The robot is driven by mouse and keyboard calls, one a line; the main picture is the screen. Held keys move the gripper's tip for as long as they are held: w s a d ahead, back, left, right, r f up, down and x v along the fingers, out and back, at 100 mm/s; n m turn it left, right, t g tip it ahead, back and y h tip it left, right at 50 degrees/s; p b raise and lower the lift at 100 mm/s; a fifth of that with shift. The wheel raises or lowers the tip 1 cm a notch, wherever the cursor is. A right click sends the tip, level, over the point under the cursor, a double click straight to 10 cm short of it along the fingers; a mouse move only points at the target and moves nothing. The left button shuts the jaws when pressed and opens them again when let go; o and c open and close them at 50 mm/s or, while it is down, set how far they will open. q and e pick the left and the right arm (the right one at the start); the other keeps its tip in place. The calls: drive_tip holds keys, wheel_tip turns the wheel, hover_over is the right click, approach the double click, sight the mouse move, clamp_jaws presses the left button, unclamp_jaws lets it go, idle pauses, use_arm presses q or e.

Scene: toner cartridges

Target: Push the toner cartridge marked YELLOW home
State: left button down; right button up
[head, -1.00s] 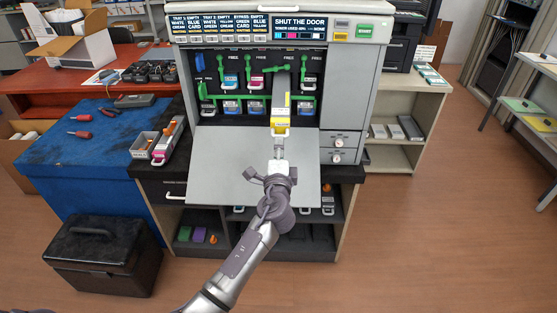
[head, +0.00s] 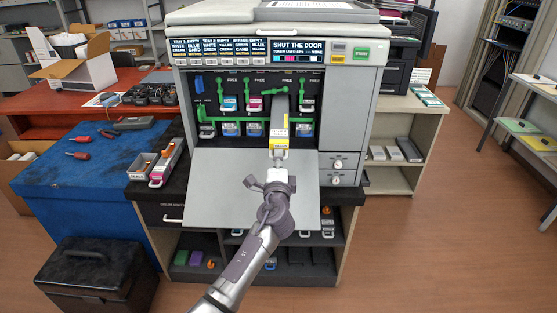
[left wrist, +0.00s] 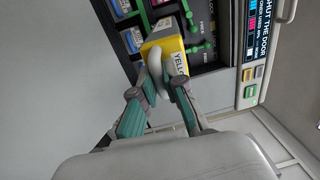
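The yellow-fronted toner cartridge (head: 279,142) sticks out of the right-hand part of the printer's open front, partly inside its bay. In the left wrist view its yellow end (left wrist: 163,42) shows a label starting "YELL" and a pale handle (left wrist: 168,68). My left gripper (head: 278,167) is in front of the cartridge, above the lowered door. In the left wrist view my left gripper's teal fingers (left wrist: 158,87) come together on the handle. The fingertip contact is partly hidden. A green lever (head: 273,91) sits above the cartridge's bay. My right gripper is not in view.
The printer's lowered grey door (head: 225,190) lies open under my left arm. Other cartridges (head: 230,103) sit in bays to the left. A tray with a cartridge (head: 165,160) stands left of the door. A black case (head: 95,275) is on the floor.

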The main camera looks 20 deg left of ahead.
use_arm(q)
drive_tip(key=shift+r, duration=0.15)
drive_tip(key=shift+r+p, duration=1.65)
drive_tip(key=shift+r, duration=0.25)
